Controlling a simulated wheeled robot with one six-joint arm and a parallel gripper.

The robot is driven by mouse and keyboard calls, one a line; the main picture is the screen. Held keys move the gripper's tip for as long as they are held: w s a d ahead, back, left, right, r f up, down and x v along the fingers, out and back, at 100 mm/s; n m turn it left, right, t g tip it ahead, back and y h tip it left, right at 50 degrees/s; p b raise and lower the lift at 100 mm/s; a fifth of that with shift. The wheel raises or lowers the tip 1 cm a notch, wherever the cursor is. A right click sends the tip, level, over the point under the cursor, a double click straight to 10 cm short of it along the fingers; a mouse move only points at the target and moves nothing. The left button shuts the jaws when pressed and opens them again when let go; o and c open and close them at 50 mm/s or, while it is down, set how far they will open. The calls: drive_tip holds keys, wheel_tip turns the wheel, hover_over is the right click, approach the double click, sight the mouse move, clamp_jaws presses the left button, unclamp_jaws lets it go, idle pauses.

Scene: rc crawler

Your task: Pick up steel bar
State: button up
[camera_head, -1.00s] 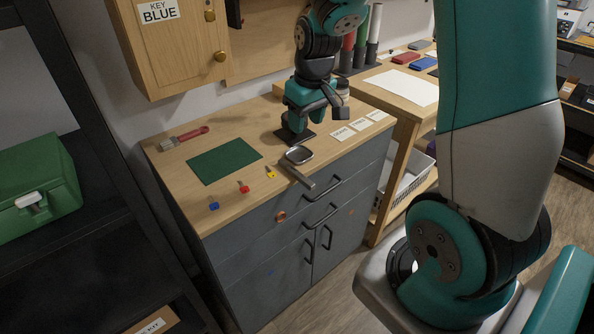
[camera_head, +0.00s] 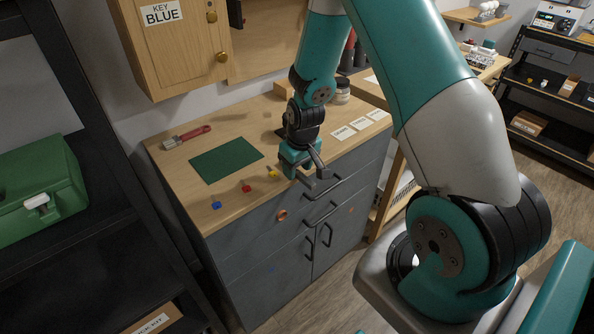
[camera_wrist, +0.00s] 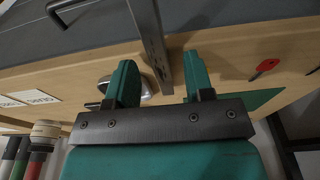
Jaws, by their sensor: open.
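The steel bar (camera_wrist: 149,38) is a long grey bar that sticks out past the front edge of the wooden counter (camera_head: 232,206). In the wrist view it runs down from the top edge into the gap between my fingers, nearer the left one. My gripper (camera_head: 302,168) is over the counter's front edge, and in the wrist view (camera_wrist: 160,70) its two teal fingers are apart. I cannot tell whether either finger touches the bar. In the head view my gripper covers most of the bar. A round metal dish (camera_wrist: 147,88) is partly hidden behind the left finger.
A green mat (camera_head: 226,160), a red-handled brush (camera_head: 187,136) and blue, red (camera_head: 247,188) and yellow keys lie on the counter. White label cards (camera_head: 361,123) and a jar (camera_head: 341,92) are to the right. Drawer handles (camera_head: 322,190) project below the edge.

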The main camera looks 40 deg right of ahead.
drive_tip(key=shift+f, duration=0.45)
drive_tip(key=shift+c, duration=0.2)
clamp_jaws()
drive_tip(key=shift+r, duration=0.1)
